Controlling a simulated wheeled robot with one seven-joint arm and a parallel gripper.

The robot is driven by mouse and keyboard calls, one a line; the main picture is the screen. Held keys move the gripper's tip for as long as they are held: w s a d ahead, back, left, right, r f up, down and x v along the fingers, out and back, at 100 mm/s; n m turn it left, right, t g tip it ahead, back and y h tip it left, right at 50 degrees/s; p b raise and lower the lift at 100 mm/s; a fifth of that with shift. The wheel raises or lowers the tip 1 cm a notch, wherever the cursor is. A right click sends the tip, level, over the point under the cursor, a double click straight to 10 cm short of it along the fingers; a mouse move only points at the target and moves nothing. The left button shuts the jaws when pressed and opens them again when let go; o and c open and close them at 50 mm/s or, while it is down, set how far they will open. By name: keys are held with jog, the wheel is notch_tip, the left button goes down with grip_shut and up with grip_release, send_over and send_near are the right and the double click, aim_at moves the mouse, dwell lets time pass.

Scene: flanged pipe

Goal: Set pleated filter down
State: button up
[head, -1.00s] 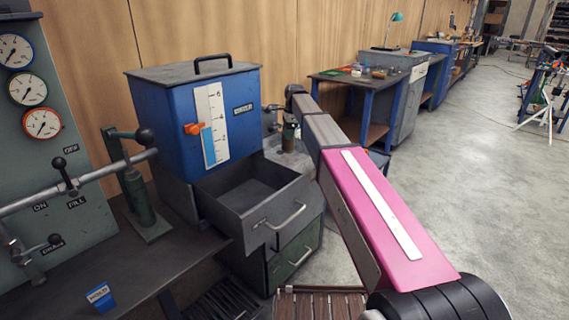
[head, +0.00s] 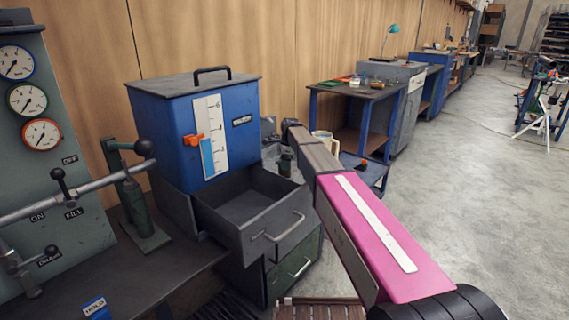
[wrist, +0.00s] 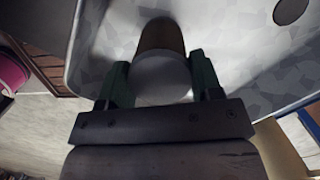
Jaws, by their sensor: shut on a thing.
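In the wrist view, my gripper (wrist: 160,78) has its two dark green fingers closed on either side of a cylinder with a pale round end and a brown body, which I take as the pleated filter (wrist: 160,45). Its pale end faces the camera. A grey, mottled metal surface (wrist: 225,35) with a raised edge lies behind it, and a dark shadow falls beside the filter. I cannot tell whether the filter touches that surface. In the head view, my arm reaches toward the metal top beside the blue tank, and the filter cannot be made out.
A blue tank (head: 165,120) with a level scale stands above an open, empty-looking drawer (head: 250,230). A gauge panel (head: 35,150) with pipes and levers is at left. A cream container (head: 325,141) shows behind my arm. Open concrete floor (head: 480,220) lies at right.

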jog(key=shift+f, duration=0.15)
jog(key=o, duration=1)
jog(key=r, duration=0.4)
jog(key=d+r, duration=0.1)
jog(key=r, duration=0.7)
jog(key=shift+w+d+r, duration=0.1)
jog(key=shift+d, duration=0.3)
